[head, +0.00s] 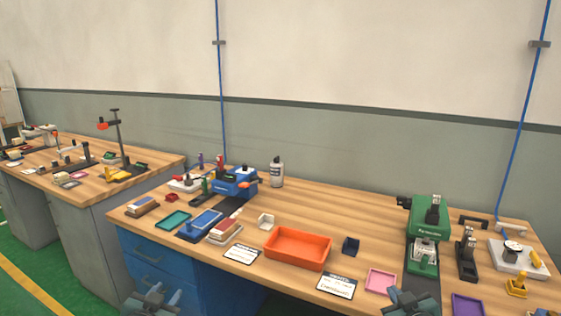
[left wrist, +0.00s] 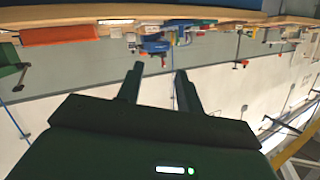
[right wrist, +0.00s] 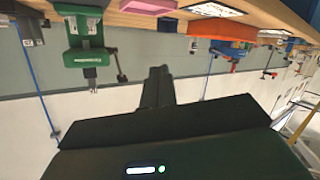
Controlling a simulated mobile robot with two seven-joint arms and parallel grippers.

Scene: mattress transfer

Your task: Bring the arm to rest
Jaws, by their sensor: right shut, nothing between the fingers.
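My left gripper (head: 152,300) is low at the bottom edge of the head view, in front of the bench. In the left wrist view its two fingers (left wrist: 159,70) stand apart with nothing between them. My right gripper (head: 413,300) is at the bottom edge, right of centre, by the bench's front edge. In the right wrist view its fingers (right wrist: 159,70) are together and hold nothing. Both wrist views look upside down onto the bench and wall. Most of both arms is outside the head view.
Blue drawers (head: 150,255) are below. A second bench (head: 85,185) stands left.

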